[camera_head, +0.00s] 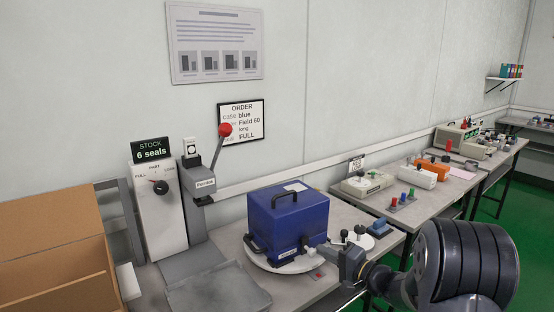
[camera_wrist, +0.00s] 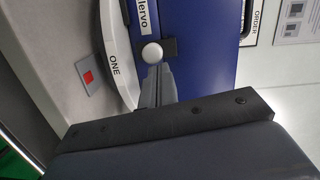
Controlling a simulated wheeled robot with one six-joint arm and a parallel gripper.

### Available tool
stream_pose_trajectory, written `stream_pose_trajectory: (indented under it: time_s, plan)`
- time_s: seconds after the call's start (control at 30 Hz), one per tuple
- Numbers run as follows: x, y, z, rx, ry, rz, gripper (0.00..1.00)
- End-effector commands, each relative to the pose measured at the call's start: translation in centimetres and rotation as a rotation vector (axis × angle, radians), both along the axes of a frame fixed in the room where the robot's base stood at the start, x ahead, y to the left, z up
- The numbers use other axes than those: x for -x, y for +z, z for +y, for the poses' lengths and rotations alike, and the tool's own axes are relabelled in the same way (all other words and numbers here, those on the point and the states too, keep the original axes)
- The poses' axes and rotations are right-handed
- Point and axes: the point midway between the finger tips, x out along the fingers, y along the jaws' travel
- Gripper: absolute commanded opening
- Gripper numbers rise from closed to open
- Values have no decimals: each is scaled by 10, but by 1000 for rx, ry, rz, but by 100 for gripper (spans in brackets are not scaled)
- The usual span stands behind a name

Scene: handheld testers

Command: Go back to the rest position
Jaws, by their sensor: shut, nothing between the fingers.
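My gripper (camera_head: 322,250) is at the front right of a blue case (camera_head: 287,213) in the head view, with my dark arm reaching in from the lower right. In the wrist view my gripper (camera_wrist: 157,80) is shut, its fingers together with nothing between them. The fingertips lie just below a white round knob (camera_wrist: 152,53) on the blue case (camera_wrist: 195,40); I cannot tell whether they touch it.
A lever press with a red ball (camera_head: 225,130) and a white dial box (camera_head: 160,200) stand left of the case. A grey tray (camera_head: 218,290) and cardboard box (camera_head: 55,240) are at the lower left. Benches with testers (camera_head: 367,184) run along the wall to the right.

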Motion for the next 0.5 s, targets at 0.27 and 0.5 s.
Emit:
stream_pose_trajectory:
  time_s: [0.27, 0.5]
  plan:
    - [-9, 0, -12, 1, -1, 1, 0]
    - [-10, -1, -14, 1, -1, 1, 0]
